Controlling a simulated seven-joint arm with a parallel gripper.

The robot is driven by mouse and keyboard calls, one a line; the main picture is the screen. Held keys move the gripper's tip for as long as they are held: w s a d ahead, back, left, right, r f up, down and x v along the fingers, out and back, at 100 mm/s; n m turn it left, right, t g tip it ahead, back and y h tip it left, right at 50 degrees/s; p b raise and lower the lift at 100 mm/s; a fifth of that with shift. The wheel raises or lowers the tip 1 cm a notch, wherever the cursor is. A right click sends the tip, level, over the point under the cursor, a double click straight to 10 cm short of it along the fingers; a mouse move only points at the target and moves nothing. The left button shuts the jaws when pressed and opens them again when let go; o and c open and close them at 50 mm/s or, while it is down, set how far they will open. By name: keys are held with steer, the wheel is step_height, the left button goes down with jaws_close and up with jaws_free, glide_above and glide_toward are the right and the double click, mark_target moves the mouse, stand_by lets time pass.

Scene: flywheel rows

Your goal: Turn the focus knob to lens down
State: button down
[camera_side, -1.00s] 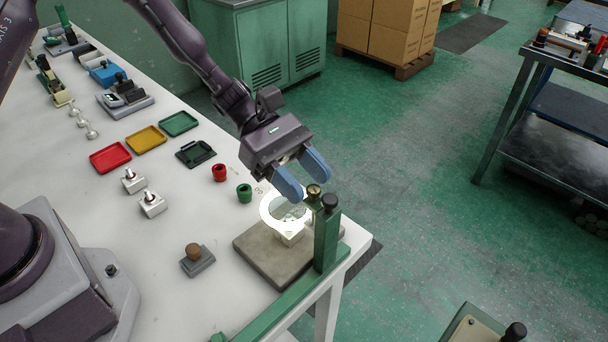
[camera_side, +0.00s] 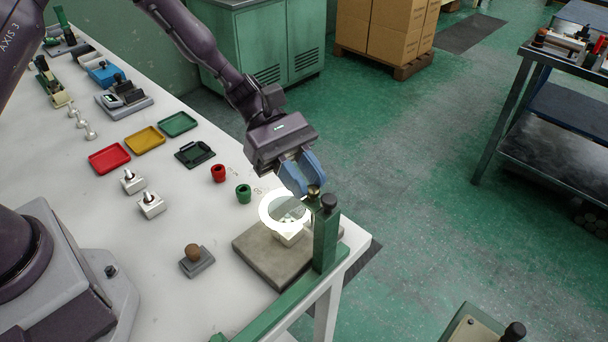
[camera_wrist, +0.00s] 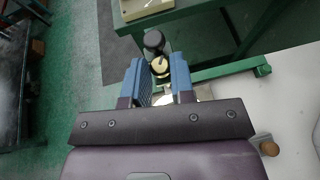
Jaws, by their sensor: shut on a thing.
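The focus knob, a small brass knob (camera_side: 313,191), sits beside the top of the green upright post (camera_side: 326,242). In the wrist view the brass knob (camera_wrist: 160,66) shows between the blue fingertips. My gripper (camera_side: 309,184) points down and is shut on the brass knob; it also shows in the wrist view (camera_wrist: 157,62). A glowing white ring (camera_side: 264,212) stands below and left of my fingers, over a grey base plate (camera_side: 256,257). The fingers partly hide the knob, and I cannot read any mark showing its turn.
A black knob (camera_side: 329,202) tops the post very close to my fingers. A green rail (camera_side: 270,315) runs along the bench's front edge. Red (camera_side: 218,173) and green (camera_side: 243,193) cups and a brown-knobbed block (camera_side: 196,258) stand left on the white bench.

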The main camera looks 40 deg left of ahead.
steer(key=c, duration=1)
jaws_free()
steer(key=v, duration=1.3)
